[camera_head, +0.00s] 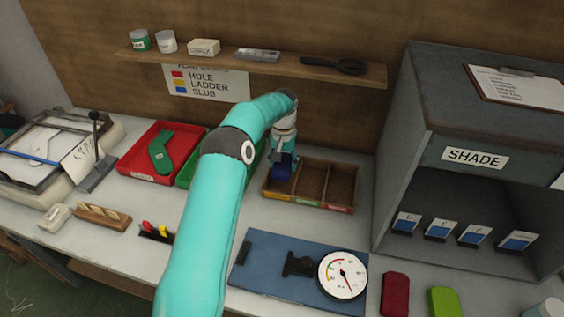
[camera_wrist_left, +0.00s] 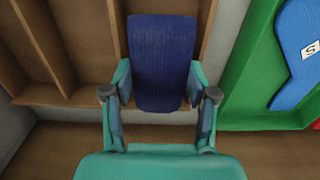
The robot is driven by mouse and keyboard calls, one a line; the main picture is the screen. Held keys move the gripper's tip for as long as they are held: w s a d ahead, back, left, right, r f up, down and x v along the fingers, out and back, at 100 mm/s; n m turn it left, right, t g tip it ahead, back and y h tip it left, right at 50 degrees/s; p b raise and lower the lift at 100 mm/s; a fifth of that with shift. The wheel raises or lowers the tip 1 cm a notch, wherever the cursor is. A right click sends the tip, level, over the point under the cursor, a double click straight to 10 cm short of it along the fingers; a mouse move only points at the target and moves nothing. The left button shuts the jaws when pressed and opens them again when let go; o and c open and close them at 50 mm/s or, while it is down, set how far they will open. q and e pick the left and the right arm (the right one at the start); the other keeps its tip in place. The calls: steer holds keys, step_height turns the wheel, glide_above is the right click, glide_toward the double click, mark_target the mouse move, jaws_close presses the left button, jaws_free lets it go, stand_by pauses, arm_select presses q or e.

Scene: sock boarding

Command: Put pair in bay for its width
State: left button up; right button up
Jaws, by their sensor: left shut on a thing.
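My left gripper (camera_wrist_left: 160,92) is shut on a dark blue folded sock pair (camera_wrist_left: 162,50), with a finger on each side of it in the left wrist view. In the head view the blue pair (camera_head: 282,171) is at the left bay of the brown wooden bay tray (camera_head: 325,207). The tray has three bays side by side, with coloured labels on the front edge. The middle and right bays look empty. Whether the pair touches the bay floor cannot be told. My right gripper is not in view.
A green tray (camera_wrist_left: 240,75) with a blue sock (camera_wrist_left: 298,50) stands beside the bay tray. A red tray (camera_head: 137,162) holds a green sock (camera_head: 161,152). A blue board with a dial gauge (camera_head: 342,275) lies in front. A grey shade cabinet (camera_head: 420,110) stands at right.

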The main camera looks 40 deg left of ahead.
arm_select(q)
steer(key=o, duration=1.3)
steer(key=shift+c, duration=0.2)
steer(key=shift+r, duration=0.1)
step_height(320, 180, up, 12)
